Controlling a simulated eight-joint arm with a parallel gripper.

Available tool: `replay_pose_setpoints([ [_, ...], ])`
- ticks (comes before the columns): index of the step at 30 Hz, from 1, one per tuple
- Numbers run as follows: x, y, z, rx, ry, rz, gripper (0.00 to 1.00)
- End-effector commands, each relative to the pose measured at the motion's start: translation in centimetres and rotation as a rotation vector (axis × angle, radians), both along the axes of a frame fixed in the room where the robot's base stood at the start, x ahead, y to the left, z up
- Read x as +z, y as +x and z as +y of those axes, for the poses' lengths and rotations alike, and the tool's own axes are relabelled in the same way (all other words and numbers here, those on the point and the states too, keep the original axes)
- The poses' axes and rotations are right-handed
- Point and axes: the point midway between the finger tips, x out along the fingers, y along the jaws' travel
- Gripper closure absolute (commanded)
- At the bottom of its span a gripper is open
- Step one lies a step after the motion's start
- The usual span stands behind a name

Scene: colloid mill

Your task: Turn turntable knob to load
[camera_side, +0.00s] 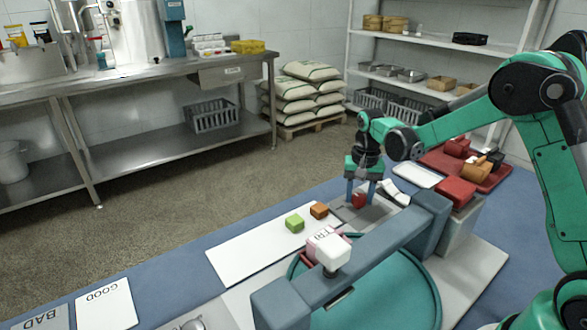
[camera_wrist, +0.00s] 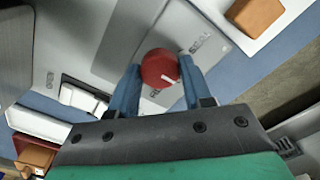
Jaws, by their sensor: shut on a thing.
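The red round knob (camera_wrist: 160,68) sits on a grey panel (camera_wrist: 215,50) with small printed labels that I cannot read clearly. A short white mark on the knob points to the lower right in the wrist view. My gripper (camera_wrist: 161,72) has its two blue fingers on either side of the knob, shut on it. In the side view the knob (camera_side: 359,200) shows between the fingertips of my gripper (camera_side: 360,197), which points down. The teal turntable (camera_side: 395,290) lies under a blue-grey bridge (camera_side: 365,250), which hides part of it.
A green block (camera_side: 294,223) and an orange block (camera_side: 319,210) are on a white board (camera_side: 245,260) left of the knob. A red tray (camera_side: 495,180) with several blocks is at the right. White cards (camera_side: 105,305) lie at the lower left.

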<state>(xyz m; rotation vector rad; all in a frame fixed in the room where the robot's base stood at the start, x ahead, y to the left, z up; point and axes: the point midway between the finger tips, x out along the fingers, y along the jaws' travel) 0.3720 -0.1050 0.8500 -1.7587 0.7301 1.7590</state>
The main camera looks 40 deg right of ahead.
Motion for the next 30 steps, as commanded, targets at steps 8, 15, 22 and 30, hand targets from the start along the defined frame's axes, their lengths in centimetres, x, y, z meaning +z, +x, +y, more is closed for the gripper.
replay_pose_setpoints([
  [8,0.0,0.0,0.0,0.001,-0.001,-0.001,0.25],
  [15,0.0,0.0,0.0,0.001,0.0,0.0,0.24],
  [22,1.8,0.0,0.0,0.002,-0.001,-0.001,0.24],
  [30,5.2,0.0,0.0,0.001,-0.001,-0.001,0.24],
])
